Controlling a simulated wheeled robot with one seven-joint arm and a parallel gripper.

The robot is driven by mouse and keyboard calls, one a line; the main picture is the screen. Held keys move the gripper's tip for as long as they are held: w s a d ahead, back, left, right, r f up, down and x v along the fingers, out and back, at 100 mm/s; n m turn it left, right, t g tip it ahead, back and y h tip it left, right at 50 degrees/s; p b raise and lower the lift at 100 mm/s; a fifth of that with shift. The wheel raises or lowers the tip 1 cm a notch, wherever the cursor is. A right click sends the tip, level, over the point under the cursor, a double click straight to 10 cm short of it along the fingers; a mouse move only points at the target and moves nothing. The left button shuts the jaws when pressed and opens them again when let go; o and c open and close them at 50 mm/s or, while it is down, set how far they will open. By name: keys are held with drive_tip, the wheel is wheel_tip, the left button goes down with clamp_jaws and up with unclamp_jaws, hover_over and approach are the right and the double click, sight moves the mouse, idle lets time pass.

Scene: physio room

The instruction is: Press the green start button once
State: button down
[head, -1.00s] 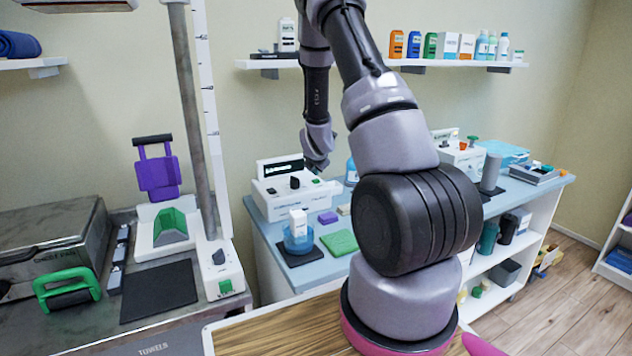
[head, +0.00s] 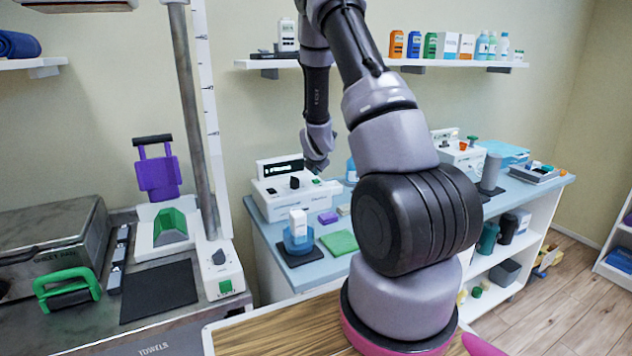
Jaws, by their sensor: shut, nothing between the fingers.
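A white device (head: 287,198) with a dark display (head: 284,170) and a black knob (head: 294,183) stands on the blue-topped bench. A small green button (head: 317,182) shows at the right of its top face, just below my gripper. My gripper (head: 317,169) points down over the right end of this device, shut and empty. It is small here, and I cannot tell whether its tips touch anything. Another green button (head: 225,287) is on the white base of the column stand at left. A further device (head: 458,155) at the back right has a green knob-like top.
A shelf (head: 410,62) with bottles and boxes runs behind my arm. My arm hides the bench's middle.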

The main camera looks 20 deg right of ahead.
sight(315, 181)
drive_tip(key=shift+f, duration=0.1)
idle(0.6)
drive_tip(key=shift+f, duration=0.3)
drive_tip(key=shift+f, duration=0.5)
idle(0.5)
drive_tip(key=shift+r, duration=0.95)
drive_tip(key=shift+r, duration=2.5)
